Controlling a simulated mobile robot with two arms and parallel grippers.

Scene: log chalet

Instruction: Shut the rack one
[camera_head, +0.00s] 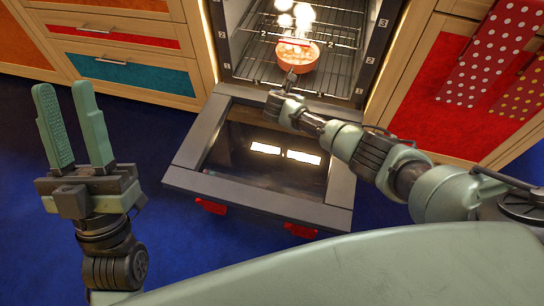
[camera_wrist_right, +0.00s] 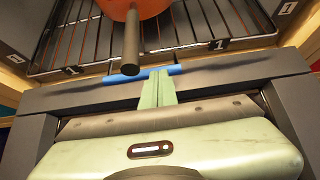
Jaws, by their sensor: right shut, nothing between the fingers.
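Rack one (camera_wrist_right: 75,40) is a wire rack low in the open oven, with "1" labels at its sides. Its blue front handle (camera_wrist_right: 115,78) shows in the right wrist view. My right gripper (camera_wrist_right: 157,75) is shut and empty, its fingertips at the middle of the blue handle; I cannot tell whether they touch it. In the head view my right gripper (camera_head: 289,88) is at the oven mouth, its fingers hardly visible. An orange-red pan (camera_head: 297,64) is in the oven, its dark handle (camera_wrist_right: 130,45) pointing outward. My left gripper (camera_head: 66,130) is open and empty, away from the oven.
The oven door (camera_head: 190,145) is folded down below my right arm, with red handle parts (camera_head: 211,206) at its front edge. A higher rack has a red handle and "2" labels. Cabinets flank the oven; dotted cloths (camera_head: 490,55) hang right. Blue floor is clear at left.

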